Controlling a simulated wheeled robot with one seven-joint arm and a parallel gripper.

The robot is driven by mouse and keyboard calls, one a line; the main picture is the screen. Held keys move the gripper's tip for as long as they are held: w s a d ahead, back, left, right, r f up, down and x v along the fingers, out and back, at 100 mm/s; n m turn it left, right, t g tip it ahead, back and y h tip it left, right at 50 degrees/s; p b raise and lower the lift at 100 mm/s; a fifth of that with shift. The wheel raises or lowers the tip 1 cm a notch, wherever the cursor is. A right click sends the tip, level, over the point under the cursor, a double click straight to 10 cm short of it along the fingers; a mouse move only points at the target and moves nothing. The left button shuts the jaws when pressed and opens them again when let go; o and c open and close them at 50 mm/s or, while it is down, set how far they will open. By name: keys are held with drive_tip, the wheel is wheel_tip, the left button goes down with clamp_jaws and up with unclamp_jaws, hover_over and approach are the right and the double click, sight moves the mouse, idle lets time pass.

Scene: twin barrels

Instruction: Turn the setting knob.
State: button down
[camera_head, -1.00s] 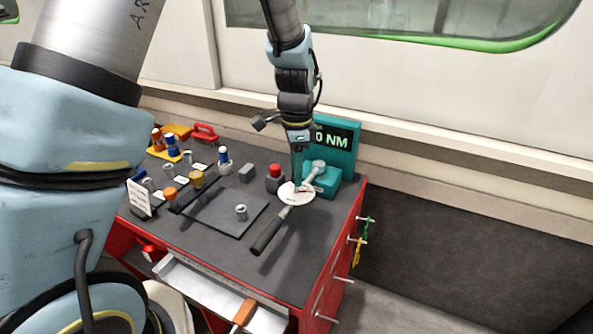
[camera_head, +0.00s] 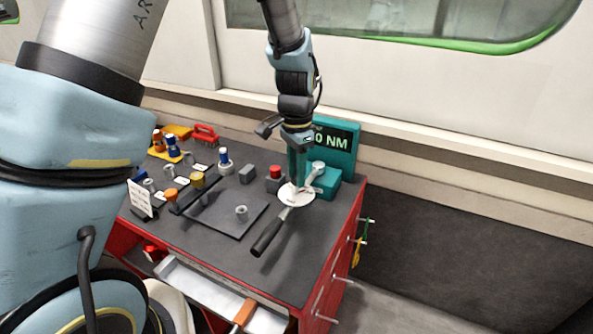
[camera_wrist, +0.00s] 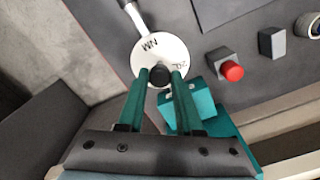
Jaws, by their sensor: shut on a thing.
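The setting knob (camera_wrist: 159,74) is a small black knob at the middle of a white round dial (camera_wrist: 150,49) marked "NM". My gripper (camera_wrist: 161,74) has its two green fingers on either side of the knob and is shut on it. In the head view my gripper (camera_head: 297,183) reaches down to the white dial (camera_head: 288,198), and the knob is hidden there. The dial sits on a wrench whose black handle (camera_head: 268,237) points to the front left. The wrench head lies at a teal tester (camera_head: 331,180) with a display reading "0 NM", its left part hidden by my arm.
A red button (camera_head: 275,171) on a grey box stands just left of the dial; it also shows in the wrist view (camera_wrist: 232,71). Several sockets and bits stand at the left of the grey bench top (camera_head: 213,245). An open drawer (camera_head: 218,298) juts out in front.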

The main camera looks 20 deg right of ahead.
drive_tip(key=n+p, duration=0.1)
drive_tip(key=n, duration=0.4)
drive_tip(key=shift+n, duration=0.3)
drive_tip(key=n+p, duration=0.1)
drive_tip(key=n, duration=0.3)
drive_tip(key=shift+r+n, duration=0.1)
drive_tip(key=shift+n, duration=0.2)
drive_tip(key=n+p, duration=0.2)
drive_tip(key=n, duration=0.3)
drive_tip(key=n+p, duration=0.2)
drive_tip(key=n, duration=0.2)
drive_tip(key=shift+n, duration=0.3)
drive_tip(key=c, duration=0.6)
unclamp_jaws()
